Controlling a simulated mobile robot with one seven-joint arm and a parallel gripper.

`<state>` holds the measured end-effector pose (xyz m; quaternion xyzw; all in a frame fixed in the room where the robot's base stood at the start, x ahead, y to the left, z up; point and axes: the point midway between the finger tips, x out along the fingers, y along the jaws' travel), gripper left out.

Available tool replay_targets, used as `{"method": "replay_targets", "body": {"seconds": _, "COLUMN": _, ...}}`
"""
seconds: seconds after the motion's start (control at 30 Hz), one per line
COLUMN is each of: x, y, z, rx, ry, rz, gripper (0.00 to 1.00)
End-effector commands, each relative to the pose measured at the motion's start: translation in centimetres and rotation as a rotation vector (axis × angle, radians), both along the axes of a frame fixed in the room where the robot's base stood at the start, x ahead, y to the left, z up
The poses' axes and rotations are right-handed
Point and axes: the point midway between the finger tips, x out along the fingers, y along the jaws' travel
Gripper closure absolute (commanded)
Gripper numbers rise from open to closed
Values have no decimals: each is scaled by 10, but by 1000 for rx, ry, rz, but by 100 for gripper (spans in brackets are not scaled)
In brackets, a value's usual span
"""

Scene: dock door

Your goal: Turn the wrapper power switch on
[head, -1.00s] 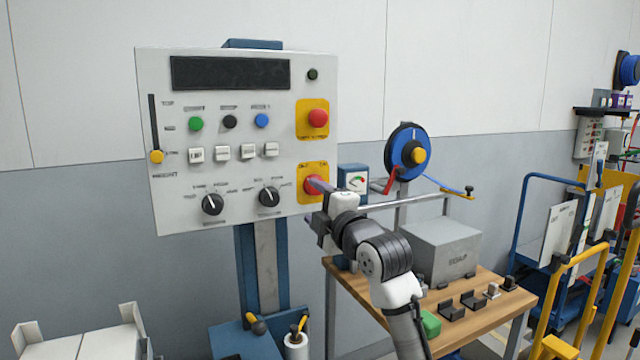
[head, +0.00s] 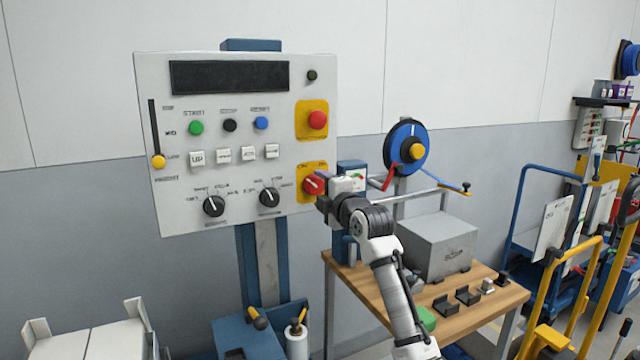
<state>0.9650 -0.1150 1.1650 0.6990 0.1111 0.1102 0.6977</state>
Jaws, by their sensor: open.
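The control panel (head: 236,140) stands on a blue post. At its lower right edge is a red rotary switch (head: 312,185) on a yellow plate (head: 308,168), which I take to be the wrapper power switch. A pale mark shows on its face, but its exact turn angle is too small to read. My gripper (head: 325,184) is just right of the switch, in front of the panel's edge. It is open, with nothing visible between its fingers. Its fingertips are small and partly hidden, so I cannot tell whether they touch the switch.
A red button (head: 317,120) on another yellow plate sits above. Two black knobs (head: 269,198), white rocker buttons (head: 247,153) and a yellow-tipped slider (head: 158,162) are farther left.

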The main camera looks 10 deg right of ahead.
Motion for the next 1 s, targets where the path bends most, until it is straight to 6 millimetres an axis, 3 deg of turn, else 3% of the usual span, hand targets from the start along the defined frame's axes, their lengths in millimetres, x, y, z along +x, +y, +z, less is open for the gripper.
{"method": "replay_targets", "body": {"seconds": 0.17, "x": 11, "y": 4, "z": 0, "rx": 0, "ry": 0, "rz": 0, "gripper": 36}}
{"method": "replay_targets", "body": {"seconds": 0.43, "x": 12, "y": 4, "z": 0, "rx": 0, "ry": -1, "rz": 0, "gripper": 36}}
{"method": "replay_targets", "body": {"seconds": 0.8, "x": 12, "y": 4, "z": 0, "rx": 0, "ry": 0, "rz": 0, "gripper": 81}}
{"method": "replay_targets", "body": {"seconds": 1.0, "x": 12, "y": 4, "z": -1, "rx": 15, "ry": 5, "rz": 0, "gripper": 81}}
